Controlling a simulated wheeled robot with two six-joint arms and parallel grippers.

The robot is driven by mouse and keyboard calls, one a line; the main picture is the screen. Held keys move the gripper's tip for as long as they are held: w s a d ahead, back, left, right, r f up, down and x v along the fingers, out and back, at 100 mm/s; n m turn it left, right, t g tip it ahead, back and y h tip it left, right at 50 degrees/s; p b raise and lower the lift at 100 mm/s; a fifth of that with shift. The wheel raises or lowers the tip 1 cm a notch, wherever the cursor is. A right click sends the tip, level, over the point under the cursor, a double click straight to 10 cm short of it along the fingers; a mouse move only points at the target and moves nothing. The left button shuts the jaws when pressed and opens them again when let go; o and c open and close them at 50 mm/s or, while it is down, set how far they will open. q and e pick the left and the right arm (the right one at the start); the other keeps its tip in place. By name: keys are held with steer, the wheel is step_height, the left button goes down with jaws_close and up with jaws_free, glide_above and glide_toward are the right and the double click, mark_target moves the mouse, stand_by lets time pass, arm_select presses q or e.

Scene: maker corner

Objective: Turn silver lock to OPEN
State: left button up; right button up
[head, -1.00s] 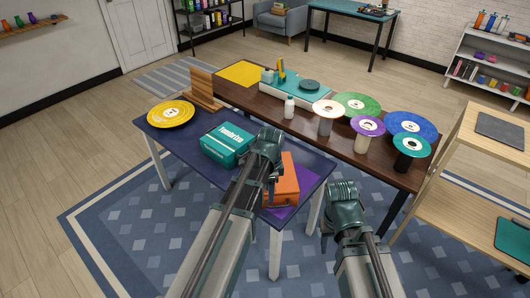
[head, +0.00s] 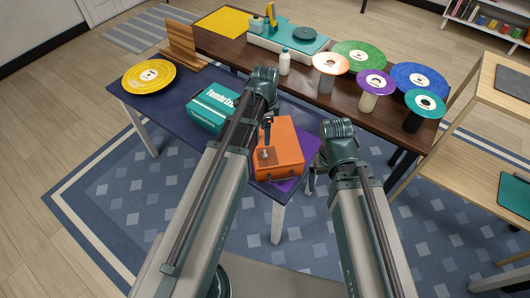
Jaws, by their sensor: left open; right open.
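The orange case (head: 285,140) sits on a purple mat (head: 303,172) at the right end of the dark blue table. A small silver lock (head: 266,156) shows on its near left part; its marking is too small to read. My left gripper (head: 267,140) points down just above the lock, open; I cannot tell whether it touches it. My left arm hides part of the table left of the case.
A teal box (head: 212,108) and a yellow record (head: 149,76) lie on the blue table (head: 150,107). A brown table (head: 235,48) behind carries a teal record player (head: 290,40) and several records on stands. A wooden shelf (head: 475,105) stands at the right.

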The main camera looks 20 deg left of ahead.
mark_target(265, 153)
arm_select(q)
step_height(265, 153, down, 11)
steer(key=b, duration=1)
steer(key=shift+f, duration=0.2)
steer(key=shift+r, duration=0.1)
steer(key=shift+c, duration=0.3)
jaws_close()
